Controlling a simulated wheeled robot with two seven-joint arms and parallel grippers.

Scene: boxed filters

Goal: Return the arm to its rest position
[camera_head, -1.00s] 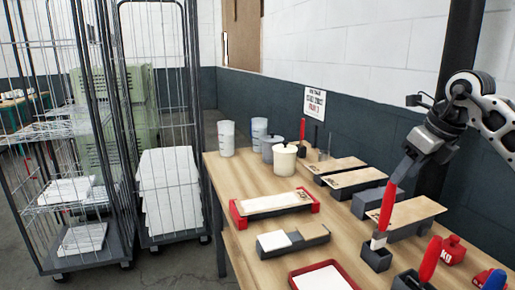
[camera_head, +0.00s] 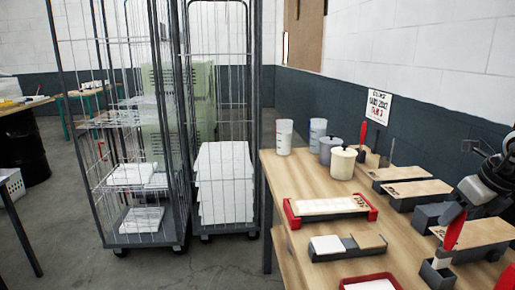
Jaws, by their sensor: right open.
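My right arm comes in at the right edge of the head view. Its gripper (camera_head: 456,212) is low over the right part of the wooden table, at the upper end of a red-handled tool (camera_head: 454,232). The gripper is open; its fingertips are small and dark, and I cannot tell whether they touch the handle. The tool stands tilted with its lower end in a small dark holder (camera_head: 437,276). My left gripper is not in view.
The wooden table (camera_head: 290,177) holds a red-ended board (camera_head: 327,206), a dark tray with blocks (camera_head: 347,246), lidded pots (camera_head: 342,163) and several wood-topped blocks (camera_head: 418,188). Wire cage trolleys (camera_head: 223,190) stand left of the table. Bare floor (camera_head: 80,240) lies further left.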

